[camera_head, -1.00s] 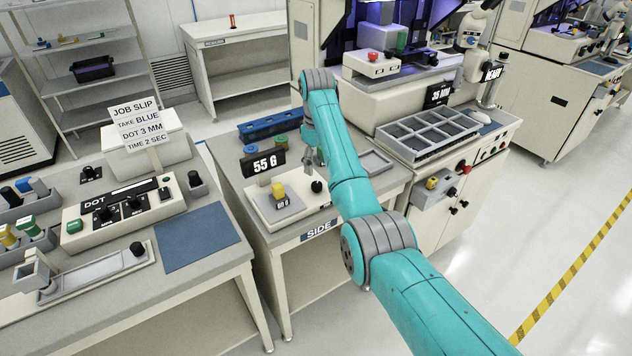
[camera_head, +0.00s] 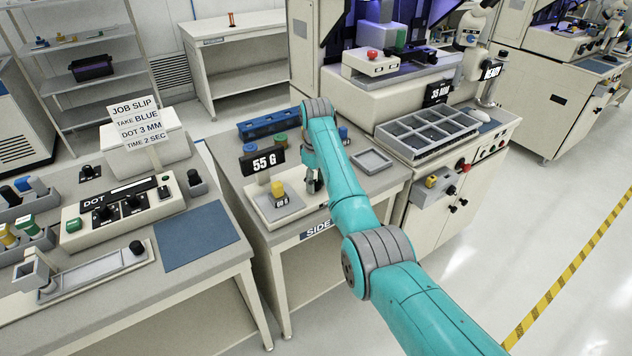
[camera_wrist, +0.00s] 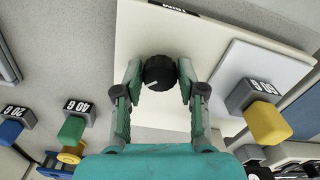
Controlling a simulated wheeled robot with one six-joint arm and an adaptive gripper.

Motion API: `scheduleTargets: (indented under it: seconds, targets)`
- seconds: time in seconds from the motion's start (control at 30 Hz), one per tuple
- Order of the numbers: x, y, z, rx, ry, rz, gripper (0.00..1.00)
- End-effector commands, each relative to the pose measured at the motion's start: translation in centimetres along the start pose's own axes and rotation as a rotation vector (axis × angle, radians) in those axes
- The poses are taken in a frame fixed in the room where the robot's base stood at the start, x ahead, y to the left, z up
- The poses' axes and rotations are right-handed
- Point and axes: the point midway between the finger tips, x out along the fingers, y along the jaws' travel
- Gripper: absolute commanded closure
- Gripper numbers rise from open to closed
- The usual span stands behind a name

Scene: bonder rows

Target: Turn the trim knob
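The black trim knob (camera_wrist: 159,73), with a white pointer line on its face, sits on the pale plate of the scale (camera_wrist: 207,38). My gripper (camera_wrist: 160,80) has its fingers on either side of the knob in the wrist view. They stand open at about knob width; firm contact is not clear. The scale's sign (camera_head: 264,162) reads 55 G.
Blue (camera_wrist: 11,131) and green (camera_wrist: 72,130) weights marked 20 G and 40 G stand at the left in the wrist view. A blue rack (camera_head: 270,128) and an empty grey tray (camera_head: 372,161) share the side table. The dot controller (camera_head: 122,212) is on the left bench.

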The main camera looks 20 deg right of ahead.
Motion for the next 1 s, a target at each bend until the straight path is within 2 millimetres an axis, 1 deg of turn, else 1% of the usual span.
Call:
scheduleTargets:
  seconds: [0.03, 0.07, 0.1, 0.13, 0.37, 0.57, 1.0]
  targets:
    - [-0.02, 0.0, -0.01, 0.0, 0.0, 0.0, 0.8]
    - [-0.02, 0.0, -0.01, 0.0, 0.0, 0.0, 0.88]
    - [-0.02, 0.0, -0.01, 0.0, 0.0, 0.0, 0.98]
    - [-0.02, 0.0, -0.01, 0.0, 0.0, 0.0, 1.0]
    - [-0.02, 0.01, -0.01, 0.015, 0.0, 0.0, 1.0]
    - [-0.02, 0.01, -0.01, 0.091, 0.0, 0.0, 1.0]
    - [-0.02, 0.04, 0.0, 0.428, 0.0, 0.0, 1.0]
